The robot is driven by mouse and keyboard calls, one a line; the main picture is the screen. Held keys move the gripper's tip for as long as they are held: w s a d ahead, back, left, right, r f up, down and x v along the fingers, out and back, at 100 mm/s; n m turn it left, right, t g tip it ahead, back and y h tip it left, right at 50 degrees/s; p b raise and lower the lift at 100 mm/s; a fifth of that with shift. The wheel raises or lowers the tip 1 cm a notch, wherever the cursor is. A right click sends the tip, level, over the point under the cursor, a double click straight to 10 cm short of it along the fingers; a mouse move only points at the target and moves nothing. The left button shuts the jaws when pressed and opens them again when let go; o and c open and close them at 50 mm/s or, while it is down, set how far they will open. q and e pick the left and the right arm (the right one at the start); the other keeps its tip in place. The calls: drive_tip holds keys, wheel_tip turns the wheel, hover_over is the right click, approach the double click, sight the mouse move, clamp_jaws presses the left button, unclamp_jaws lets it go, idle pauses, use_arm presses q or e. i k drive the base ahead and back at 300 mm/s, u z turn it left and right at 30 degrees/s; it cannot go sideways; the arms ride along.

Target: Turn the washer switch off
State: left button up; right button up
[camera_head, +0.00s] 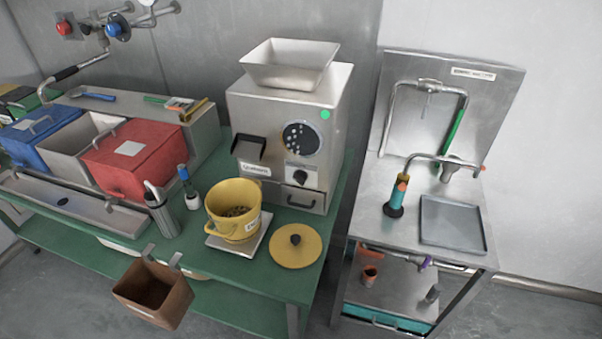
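A steel stand that looks like the washer (455,272) is at the right, with a tall back panel (492,95) bearing a small label. A bent pipe (384,125) with a green section (453,132) rises in front of the panel. A teal and orange nozzle-like piece (396,200) stands upright on its top, below a curved spout. A small purple fitting (426,262) shows under the front edge. I cannot tell which part is the switch or its position. Neither of my grippers shows in this view.
Left of the stand is a green table (262,280) with a steel bean grinder (283,140), a yellow bucket (233,208) of beans on a scale, and a yellow lid (296,246). A brown box (153,290) hangs off its front. A shallow tray (452,223) lies on the stand.

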sight(300, 176)
drive_tip(key=z, duration=0.9)
drive_tip(key=k, duration=1.15)
drive_tip(key=z, duration=1.2)
drive_tip(key=i, duration=0.55)
drive_tip(key=u, duration=0.75)
drive_tip(key=i, duration=1.15)
drive_tip(key=u, duration=0.65)
